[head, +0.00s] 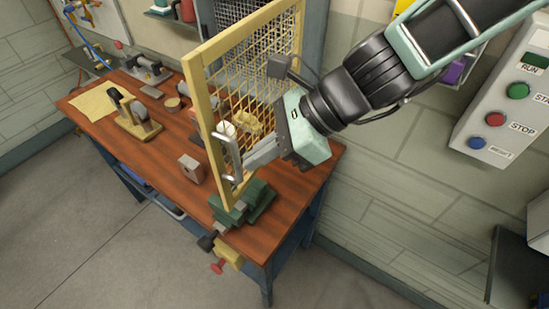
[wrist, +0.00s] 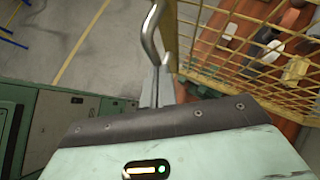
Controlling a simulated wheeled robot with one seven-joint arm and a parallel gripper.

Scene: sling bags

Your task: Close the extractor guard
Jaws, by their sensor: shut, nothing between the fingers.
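The extractor guard (head: 190,88) is a yellow-framed mesh panel. It stands upright and swung out over the bench, away from the grey mesh enclosure (head: 238,12) behind it. A bent metal bar handle (head: 226,150) is on its near edge; the handle also shows in the wrist view (wrist: 149,38). My gripper (head: 248,163) is shut and empty, on the mesh's right side, with its fingertips close to the handle. In the wrist view the fingers (wrist: 158,88) point toward the handle's lower end; whether they touch it I cannot tell.
The wooden bench (head: 165,150) holds a green vise (head: 243,203) under the guard's lower corner, a small block (head: 190,168), and tools at the left. A control panel (head: 505,100) with buttons is on the right wall. The floor in front is clear.

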